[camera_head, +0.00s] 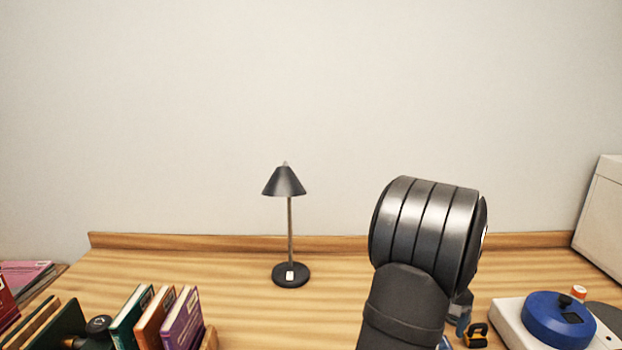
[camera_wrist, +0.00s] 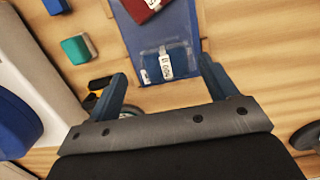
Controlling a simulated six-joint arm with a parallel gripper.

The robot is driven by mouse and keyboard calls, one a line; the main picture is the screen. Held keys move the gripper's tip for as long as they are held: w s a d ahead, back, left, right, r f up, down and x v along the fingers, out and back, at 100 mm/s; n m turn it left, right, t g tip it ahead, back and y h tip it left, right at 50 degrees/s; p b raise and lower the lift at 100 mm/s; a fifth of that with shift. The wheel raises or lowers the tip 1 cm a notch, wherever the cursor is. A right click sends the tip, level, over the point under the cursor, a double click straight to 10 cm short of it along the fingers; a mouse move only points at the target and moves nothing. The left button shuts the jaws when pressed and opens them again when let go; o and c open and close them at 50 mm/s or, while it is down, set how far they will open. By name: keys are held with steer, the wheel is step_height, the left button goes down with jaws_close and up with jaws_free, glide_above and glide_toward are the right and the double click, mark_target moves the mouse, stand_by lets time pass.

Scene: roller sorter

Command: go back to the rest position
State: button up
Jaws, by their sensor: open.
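My gripper (camera_wrist: 162,68) shows in the wrist view with its two blue fingers wide apart and nothing between them. Beyond the fingertips, a blue block with a white label (camera_wrist: 165,65) lies at the near end of a flat blue surface (camera_wrist: 183,22). A red block (camera_wrist: 143,9) lies farther up on it. In the head view my dark arm stands at the right of centre and hides most of the gripper.
A black lamp (camera_head: 291,272) stands mid-table. Books (camera_head: 183,320) stand front left. A white device with a blue disc (camera_head: 545,325) is at right, before a white box (camera_head: 600,215). In the wrist view a teal block (camera_wrist: 76,48) lies left. The table around the lamp is clear.

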steer(key=s+d+r, duration=0.5)
steer(key=s+r, duration=0.1)
steer(key=s, duration=0.4)
steer(key=w+a+n, duration=0.2)
steer(key=w+n, duration=0.2)
steer(key=w+a+f+n, duration=0.1)
steer(key=w+a+n, duration=0.1)
steer(key=w+n, duration=0.2)
steer(key=w+a+n+t+h, duration=0.1)
steer(key=w+a+n, duration=0.1)
steer(key=w+n, duration=0.2)
steer(key=shift+w+a+f+n, duration=0.15)
steer(key=shift+f+n, duration=0.25)
steer(key=shift+n, duration=0.1)
steer(key=w+a+f+n, duration=0.3)
steer(key=w+a+n, duration=0.2)
steer(key=w, duration=0.2)
steer(key=shift+a, duration=0.3)
steer(key=shift+s, duration=0.1)
